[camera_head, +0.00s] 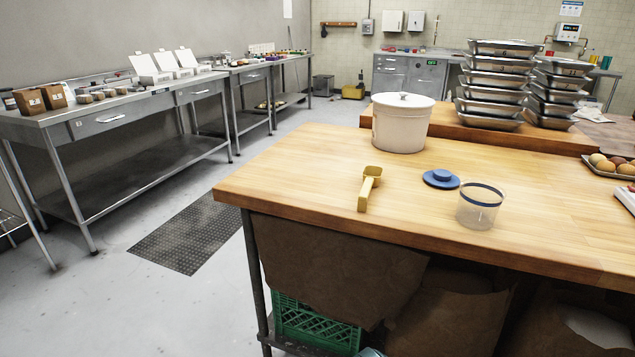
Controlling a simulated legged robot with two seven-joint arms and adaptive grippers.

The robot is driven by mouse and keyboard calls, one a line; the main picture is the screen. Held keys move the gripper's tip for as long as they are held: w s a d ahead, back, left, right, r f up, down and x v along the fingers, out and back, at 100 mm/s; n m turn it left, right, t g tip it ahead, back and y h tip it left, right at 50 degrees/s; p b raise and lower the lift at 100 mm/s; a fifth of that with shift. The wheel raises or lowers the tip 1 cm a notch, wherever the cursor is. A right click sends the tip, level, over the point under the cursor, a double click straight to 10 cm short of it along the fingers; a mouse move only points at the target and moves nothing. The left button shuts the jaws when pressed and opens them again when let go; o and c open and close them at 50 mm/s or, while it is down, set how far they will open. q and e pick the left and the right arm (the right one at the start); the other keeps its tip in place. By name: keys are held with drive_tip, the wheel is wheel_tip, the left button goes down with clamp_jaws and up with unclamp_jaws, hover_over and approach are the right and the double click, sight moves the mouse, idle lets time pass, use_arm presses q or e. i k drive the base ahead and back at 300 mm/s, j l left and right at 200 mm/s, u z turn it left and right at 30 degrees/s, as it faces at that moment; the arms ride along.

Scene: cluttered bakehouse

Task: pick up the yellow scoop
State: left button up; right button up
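The yellow scoop (368,189) lies on the wooden worktable (300,174), left of the middle of its top and near the front edge. Its handle points toward me and its bowl end is farther back. Nothing covers it or touches it. Neither of my grippers shows in the head view.
A blue lid (441,179) and a clear tub with a blue rim (479,207) sit right of the scoop. A white lidded pot (402,122) stands behind it. Stacked metal pans (496,87) are at the back right. Bare wood lies left of the scoop.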

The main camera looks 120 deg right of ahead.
sight(372, 175)
drive_tip(key=z, duration=0.5)
drive_tip(key=j+z, duration=0.15)
drive_tip(key=z, duration=0.4)
drive_tip(key=j+z, duration=0.1)
drive_tip(key=z, duration=0.4)
drive_tip(key=j+z, duration=0.1)
drive_tip(key=z, duration=0.95)
drive_tip(key=j+z, duration=0.1)
drive_tip(key=z, duration=0.45)
drive_tip(key=k+z, duration=0.1)
drive_tip(key=z, duration=0.4)
drive_tip(key=k+z, duration=0.1)
drive_tip(key=z, duration=0.45)
